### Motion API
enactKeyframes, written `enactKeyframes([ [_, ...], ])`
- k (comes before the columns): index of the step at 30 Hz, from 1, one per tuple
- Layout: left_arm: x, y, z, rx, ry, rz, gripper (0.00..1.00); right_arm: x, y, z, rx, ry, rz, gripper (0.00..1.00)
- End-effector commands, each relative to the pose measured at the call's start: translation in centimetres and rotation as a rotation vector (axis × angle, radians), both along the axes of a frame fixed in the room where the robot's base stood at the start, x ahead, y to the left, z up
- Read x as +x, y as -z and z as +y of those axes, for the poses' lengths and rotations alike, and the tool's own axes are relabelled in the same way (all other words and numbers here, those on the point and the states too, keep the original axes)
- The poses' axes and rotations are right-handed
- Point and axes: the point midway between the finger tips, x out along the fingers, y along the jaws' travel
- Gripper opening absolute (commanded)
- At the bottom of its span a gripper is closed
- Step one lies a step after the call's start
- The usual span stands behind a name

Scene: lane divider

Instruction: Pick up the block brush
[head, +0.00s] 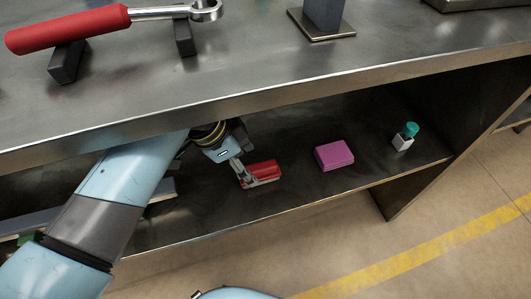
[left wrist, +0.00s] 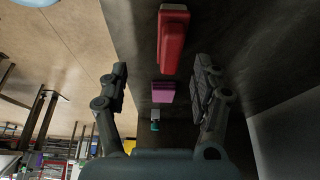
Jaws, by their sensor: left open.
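The block brush (head: 263,170) looks like a red block and lies on the lower shelf under the worktop. In the left wrist view the red block (left wrist: 173,40) shows ahead of the jaws, roughly between the two spread fingers. My left gripper (head: 243,157) reaches under the worktop from the left, close to the block's left end. In the left wrist view the left gripper (left wrist: 163,67) is open, with a wide gap between its fingers. I cannot tell whether a finger touches the block. My right gripper is not in view.
A magenta block (head: 334,155) and a small white item with a teal top (head: 404,138) stand farther right on the lower shelf (head: 290,208). The worktop edge (head: 300,88) overhangs it. A red-handled wrench (head: 75,28) rests above. Shelf space between the blocks is clear.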

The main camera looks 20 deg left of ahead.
Motion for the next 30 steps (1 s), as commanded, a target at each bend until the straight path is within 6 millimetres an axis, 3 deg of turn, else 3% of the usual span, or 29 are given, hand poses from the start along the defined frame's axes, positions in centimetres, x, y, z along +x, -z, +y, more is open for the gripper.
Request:
enactKeyframes([
  [5,0.1,0.8,-0.2,0.0,0.0,0.002,0.65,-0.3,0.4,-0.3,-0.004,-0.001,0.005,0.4],
  [15,1.6,5.4,-1.3,0.0,0.0,0.003,0.65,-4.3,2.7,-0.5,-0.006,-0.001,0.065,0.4],
  [20,2.0,7.0,-1.9,-0.001,-0.001,0.003,0.65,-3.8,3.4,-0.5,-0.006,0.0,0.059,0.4],
  [28,2.1,7.0,-2.0,0.0,-0.001,0.0,0.65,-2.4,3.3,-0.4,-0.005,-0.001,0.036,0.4],
  [30,2.1,7.0,-2.0,0.001,-0.001,0.0,0.56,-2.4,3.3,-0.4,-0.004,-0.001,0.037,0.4],
])
